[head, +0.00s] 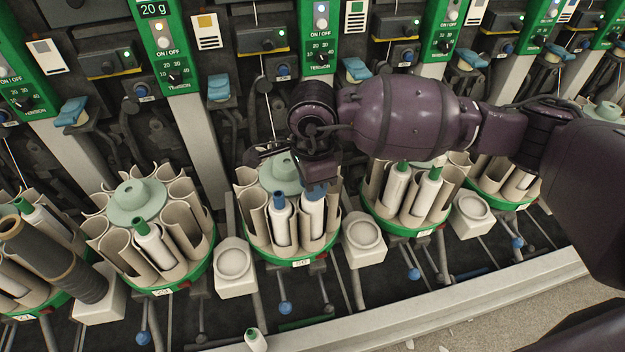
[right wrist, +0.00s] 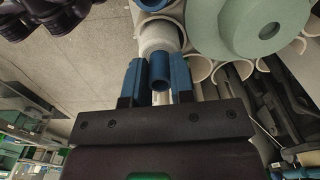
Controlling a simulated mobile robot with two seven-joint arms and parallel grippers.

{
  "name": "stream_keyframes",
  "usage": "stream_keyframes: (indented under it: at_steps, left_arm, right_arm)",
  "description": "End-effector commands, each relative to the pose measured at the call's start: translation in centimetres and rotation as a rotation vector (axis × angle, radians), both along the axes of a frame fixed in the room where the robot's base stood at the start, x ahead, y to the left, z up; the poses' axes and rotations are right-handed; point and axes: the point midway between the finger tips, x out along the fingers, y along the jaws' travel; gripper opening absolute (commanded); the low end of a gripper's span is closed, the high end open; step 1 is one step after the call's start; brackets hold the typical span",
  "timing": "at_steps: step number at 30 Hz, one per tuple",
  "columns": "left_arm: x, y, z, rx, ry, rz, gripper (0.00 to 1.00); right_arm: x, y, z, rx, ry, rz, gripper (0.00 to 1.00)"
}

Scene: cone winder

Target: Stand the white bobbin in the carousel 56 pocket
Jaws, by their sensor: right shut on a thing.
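The white bobbin (head: 312,217) has a blue tube top and stands about upright at the front right of the middle carousel (head: 289,263). Its lower part is within a beige pocket; I cannot tell whether it touches the bottom. My right gripper (head: 317,188) is above it, shut on its top. In the right wrist view the blue fingers of my right gripper (right wrist: 158,78) flank the blue tube end, with the white yarn (right wrist: 160,38) beyond. The carousel's small front label is too blurred to read surely. My left gripper is not in view.
Another blue-topped bobbin (head: 280,222) stands in the pocket just left. Neighbouring carousels (head: 160,288) hold green-topped bobbins. Square posts with round cups (head: 235,262) stand between carousels. A green-topped bobbin (head: 255,340) is at the front edge. The winder's panels (head: 318,35) stand behind.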

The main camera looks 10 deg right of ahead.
Motion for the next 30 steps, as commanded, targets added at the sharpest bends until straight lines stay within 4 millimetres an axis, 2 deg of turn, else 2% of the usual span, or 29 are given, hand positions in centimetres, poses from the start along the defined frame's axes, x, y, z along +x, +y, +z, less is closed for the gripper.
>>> stream_keyframes:
  at_steps: [18, 27, 28, 30]
  left_arm:
    - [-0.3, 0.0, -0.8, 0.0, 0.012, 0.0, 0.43]
    - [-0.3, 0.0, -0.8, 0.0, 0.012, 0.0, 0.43]
    - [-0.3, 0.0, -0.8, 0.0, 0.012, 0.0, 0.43]
    - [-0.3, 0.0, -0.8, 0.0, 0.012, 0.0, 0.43]
  right_arm:
    - [0.0, 0.0, -1.3, 0.0, 0.0, 0.0, 0.0]
    - [0.0, 0.0, -1.3, 0.0, -0.001, 0.0, 0.0]
    - [0.0, 0.0, -1.3, 0.0, -0.001, 0.0, 0.27]
    - [0.0, 0.0, -1.3, 0.0, -0.001, 0.0, 0.38]
